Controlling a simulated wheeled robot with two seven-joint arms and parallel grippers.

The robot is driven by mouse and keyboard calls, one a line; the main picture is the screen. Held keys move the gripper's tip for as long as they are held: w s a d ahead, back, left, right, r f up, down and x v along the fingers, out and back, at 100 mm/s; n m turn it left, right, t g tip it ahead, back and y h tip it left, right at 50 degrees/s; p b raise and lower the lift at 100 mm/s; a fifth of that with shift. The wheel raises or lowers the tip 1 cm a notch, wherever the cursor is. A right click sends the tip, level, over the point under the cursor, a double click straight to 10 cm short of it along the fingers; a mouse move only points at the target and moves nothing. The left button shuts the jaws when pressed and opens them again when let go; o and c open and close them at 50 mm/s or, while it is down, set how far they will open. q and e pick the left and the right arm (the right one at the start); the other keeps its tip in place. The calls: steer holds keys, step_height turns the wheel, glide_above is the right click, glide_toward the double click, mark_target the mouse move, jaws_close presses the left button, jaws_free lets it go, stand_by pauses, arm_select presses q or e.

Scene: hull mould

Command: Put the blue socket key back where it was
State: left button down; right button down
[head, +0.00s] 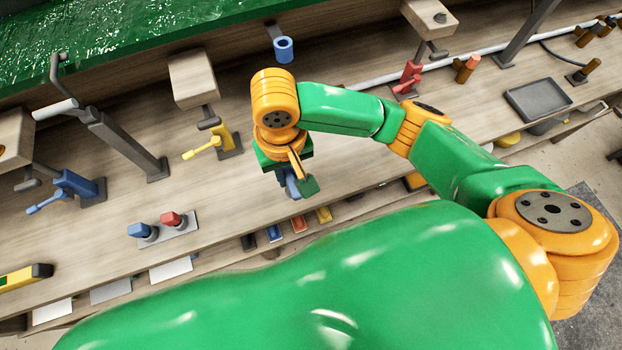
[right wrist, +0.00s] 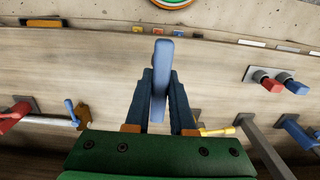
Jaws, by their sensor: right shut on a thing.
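My right gripper (head: 297,184) is over the middle of the bench, pointing down. In the right wrist view its two fingers (right wrist: 161,100) are shut on a blue bar-shaped piece, which looks like the blue socket key (right wrist: 160,75). The piece stands between the fingers and extends beyond their tips; its lower end is hidden. In the head view only a small part of the blue socket key (head: 292,181) shows below the gripper. My left gripper is not in view.
A small plate (head: 182,238) with blue-topped and red-topped pieces stands left. Blue (head: 77,183), yellow (head: 222,139) and red (head: 411,76) clamps line the bench. A grey post (head: 125,145) leans nearby. A dark tray (head: 538,99) is at right. Bare wood lies left of the gripper.

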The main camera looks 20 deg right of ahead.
steer(key=shift+w+d+f, duration=0.25)
steer(key=shift+d+f, duration=0.55)
steer(key=shift+f, duration=0.7)
steer(key=shift+w+d+f, duration=0.3)
steer(key=shift+d+f, duration=0.45)
steer(key=shift+f, duration=0.8)
steer(key=shift+w+d+f, duration=0.25)
steer(key=shift+d+f, duration=0.55)
steer(key=shift+f, duration=0.7)
steer(key=shift+f, duration=0.1)
steer(key=c, duration=0.8)
jaws_free()
steer(key=shift+o, duration=0.2)
step_height(320, 180, up, 12)
steer(key=p, duration=0.1)
steer(key=shift+r, duration=0.2)
